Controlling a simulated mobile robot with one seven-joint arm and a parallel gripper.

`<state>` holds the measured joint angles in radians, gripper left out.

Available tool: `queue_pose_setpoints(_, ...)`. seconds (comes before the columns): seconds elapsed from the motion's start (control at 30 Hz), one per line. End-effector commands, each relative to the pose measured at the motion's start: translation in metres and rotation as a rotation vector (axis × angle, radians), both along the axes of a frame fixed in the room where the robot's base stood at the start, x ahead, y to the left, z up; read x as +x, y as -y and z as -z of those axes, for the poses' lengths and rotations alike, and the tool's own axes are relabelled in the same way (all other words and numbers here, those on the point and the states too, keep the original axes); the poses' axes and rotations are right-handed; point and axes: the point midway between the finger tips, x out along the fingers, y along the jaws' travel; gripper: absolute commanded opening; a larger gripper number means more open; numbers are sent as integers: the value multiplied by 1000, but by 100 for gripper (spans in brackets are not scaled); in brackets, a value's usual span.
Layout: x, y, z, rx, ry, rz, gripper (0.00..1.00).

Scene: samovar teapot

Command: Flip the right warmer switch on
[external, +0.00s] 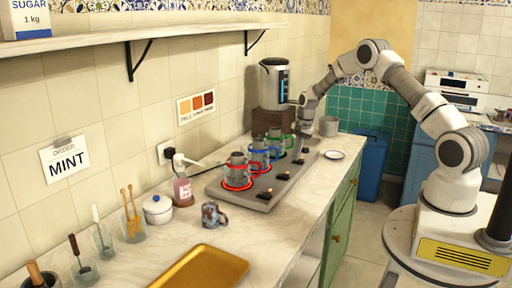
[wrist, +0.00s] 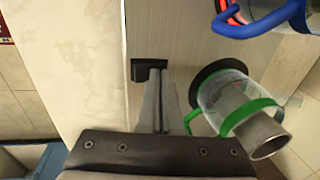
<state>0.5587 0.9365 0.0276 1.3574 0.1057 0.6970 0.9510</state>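The warmer plate (external: 240,197) holds a row of glass cups on round burners, ringed red (external: 238,172), blue (external: 262,152) and green (external: 277,140). A black switch sits in front of each. The switch by the green cup (wrist: 230,100) shows as a dark block (wrist: 143,70) in the wrist view and also in the external view (external: 298,161). My gripper (wrist: 157,72) points down with its fingers together and empty. The fingertips overlap the right part of this switch; I cannot tell whether they touch it. The red cup's switch (external: 262,194) and blue cup's switch (external: 283,176) show small orange glows.
A steel samovar (external: 273,82) stands on a brown block behind the cups. A small white plate (external: 334,155) and a grey pot (external: 329,126) are on the counter to the right. A mug (external: 213,215) and a golden tray (external: 203,270) are nearer the camera.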

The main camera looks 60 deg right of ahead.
Motion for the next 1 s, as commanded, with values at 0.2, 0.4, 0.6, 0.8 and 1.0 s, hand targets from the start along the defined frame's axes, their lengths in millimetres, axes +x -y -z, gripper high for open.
queue_pose_setpoints(0.2, -10, -2, 5, 5, -9, 0, 0)
queue_pose_setpoints(0.4, -19, -1, 5, 6, -12, 0, 0)
queue_pose_setpoints(0.6, -19, -1, 4, 4, -10, 0, 0)
queue_pose_setpoints(0.8, -19, 0, -3, 3, -8, 0, 0)
queue_pose_setpoints(1.0, -24, -1, -39, 2, -4, 0, 0)
